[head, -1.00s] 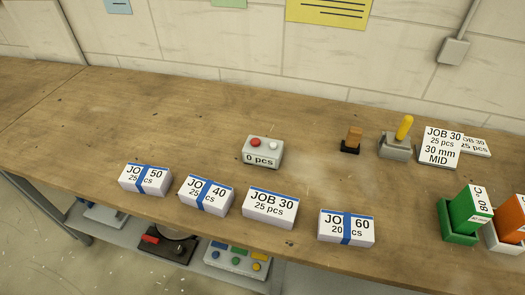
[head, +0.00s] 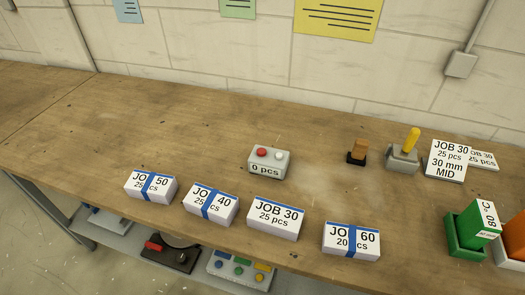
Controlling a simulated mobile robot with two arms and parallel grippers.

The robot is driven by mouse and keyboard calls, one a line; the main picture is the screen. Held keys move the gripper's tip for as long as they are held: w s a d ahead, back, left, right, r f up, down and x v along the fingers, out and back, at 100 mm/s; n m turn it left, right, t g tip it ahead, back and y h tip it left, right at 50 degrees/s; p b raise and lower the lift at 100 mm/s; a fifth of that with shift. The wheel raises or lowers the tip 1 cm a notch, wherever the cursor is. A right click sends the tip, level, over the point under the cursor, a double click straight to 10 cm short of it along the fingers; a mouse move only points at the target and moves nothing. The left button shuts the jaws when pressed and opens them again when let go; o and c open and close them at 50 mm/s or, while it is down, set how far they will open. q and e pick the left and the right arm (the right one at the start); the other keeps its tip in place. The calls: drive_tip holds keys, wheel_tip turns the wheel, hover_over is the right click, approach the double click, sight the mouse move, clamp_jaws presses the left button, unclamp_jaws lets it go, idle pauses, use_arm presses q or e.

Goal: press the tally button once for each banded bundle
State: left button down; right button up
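The tally box (head: 268,165) stands on the wooden bench, with a red button (head: 262,152) and a white button (head: 279,155) on top. Its front reads "0 pcs". Along the front edge lie the JOB 50 bundle (head: 138,188), the JOB 40 bundle (head: 198,203) and the JOB 60 bundle (head: 338,243), each with a blue band across its top. The JOB 30 bundle (head: 276,218) shows no such crossing band, only a blue strip along its back top edge. Neither gripper is in view.
A wooden stamp-like block (head: 358,151), a grey device with a yellow lever (head: 405,155) and JOB 30 cards (head: 447,160) stand at the back right. Green (head: 466,232) and orange blocks in holders are at the right edge. The bench (head: 200,130) is clear left of the tally box.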

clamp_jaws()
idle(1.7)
